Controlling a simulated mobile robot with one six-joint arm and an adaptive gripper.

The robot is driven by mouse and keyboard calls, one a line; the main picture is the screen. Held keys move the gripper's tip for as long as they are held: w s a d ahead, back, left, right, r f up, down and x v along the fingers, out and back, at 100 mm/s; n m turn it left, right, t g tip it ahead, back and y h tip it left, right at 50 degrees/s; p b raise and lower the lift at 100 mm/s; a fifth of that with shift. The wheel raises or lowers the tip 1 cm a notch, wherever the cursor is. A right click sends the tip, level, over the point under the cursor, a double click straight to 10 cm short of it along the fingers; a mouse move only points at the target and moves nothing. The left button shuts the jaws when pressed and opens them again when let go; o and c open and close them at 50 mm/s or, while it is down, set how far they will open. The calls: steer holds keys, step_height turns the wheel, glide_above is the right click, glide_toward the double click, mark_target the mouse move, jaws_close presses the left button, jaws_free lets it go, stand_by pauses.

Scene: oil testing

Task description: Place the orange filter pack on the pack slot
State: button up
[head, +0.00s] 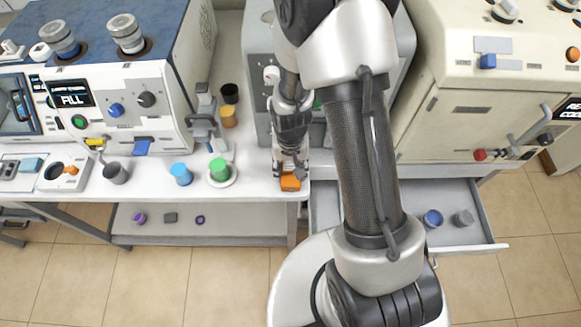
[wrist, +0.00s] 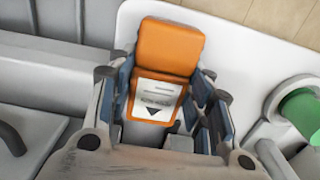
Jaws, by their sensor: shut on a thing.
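The orange filter pack (head: 290,183) shows at the front right end of the white bench in the head view. In the wrist view the pack (wrist: 168,48) has a plain orange top part and a white label with a dark arrow. My gripper (head: 289,172) is shut on the pack, which also shows between its blue-padded fingers (wrist: 165,98) in the wrist view. The pack is over the bench's front edge area; I cannot tell whether it touches the surface. I cannot pick out the pack slot for certain.
A green-topped cup (head: 219,169) on a white saucer and a blue-topped cup (head: 181,174) stand left of the gripper. A grey machine (head: 258,50) stands behind. An open drawer (head: 465,195) juts out at the right. A lower shelf (head: 240,220) holds small items.

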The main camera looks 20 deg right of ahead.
steer(key=o, duration=1.1)
steer(key=shift+w+f, duration=0.1)
steer(key=shift+f, duration=0.05)
step_height(320, 180, up, 12)
steer(key=p, duration=0.3)
step_height(320, 180, up, 13)
steer(key=n+t, duration=0.1)
steer(key=t, duration=0.1)
glide_above(290, 168)
steer(key=s, duration=0.3)
steer(key=s+r+n+t, duration=0.1)
steer(key=s+r, duration=0.2)
steer(key=s, duration=0.1)
steer(key=s+r, duration=0.4)
steer(key=s+r+n+t, duration=0.1)
steer(key=s+r, duration=0.2)
steer(key=s, duration=0.1)
steer(key=shift+s+d+r+n+t, duration=0.1)
steer(key=shift+s+r+n+t, duration=0.05)
steer(key=shift+n+t, duration=0.15)
